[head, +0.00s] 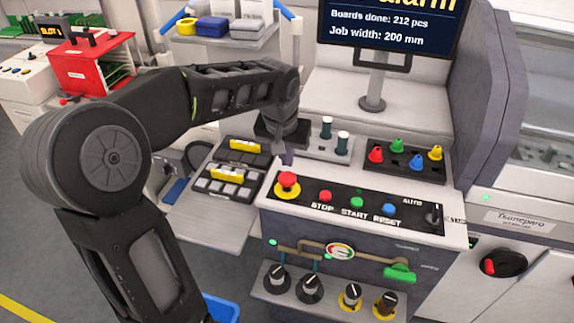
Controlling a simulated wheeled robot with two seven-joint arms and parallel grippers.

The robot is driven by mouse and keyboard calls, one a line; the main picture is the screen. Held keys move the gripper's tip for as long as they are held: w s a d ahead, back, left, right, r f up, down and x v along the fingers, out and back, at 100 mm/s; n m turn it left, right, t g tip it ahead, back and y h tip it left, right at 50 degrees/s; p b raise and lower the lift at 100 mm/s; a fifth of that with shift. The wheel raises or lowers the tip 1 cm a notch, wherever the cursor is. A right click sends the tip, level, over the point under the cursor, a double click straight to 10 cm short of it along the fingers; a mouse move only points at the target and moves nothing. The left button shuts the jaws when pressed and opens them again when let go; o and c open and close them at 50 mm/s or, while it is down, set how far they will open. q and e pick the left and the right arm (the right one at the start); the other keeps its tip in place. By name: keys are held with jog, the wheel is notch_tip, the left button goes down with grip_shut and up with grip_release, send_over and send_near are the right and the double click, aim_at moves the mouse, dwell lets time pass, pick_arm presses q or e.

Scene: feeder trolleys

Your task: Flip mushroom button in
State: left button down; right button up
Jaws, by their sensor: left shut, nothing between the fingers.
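The red mushroom button (287,180) on its yellow base sits at the left end of the black control strip (352,206) on the machine's panel. My left gripper (288,158) is shut and empty, pointing down just above and behind the mushroom button. It looks apart from the button, though the exact gap is hard to judge. My left arm crosses the left half of the view. My right gripper is not in view.
Red, green and blue buttons and a selector (433,214) lie to the right on the strip. Several knobs (351,296) and a green-handled lever (399,273) are below. A monitor (388,25) stands behind.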

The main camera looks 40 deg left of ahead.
aim_at(288, 175)
pick_arm(q)
jog(key=shift+f, duration=1.8)
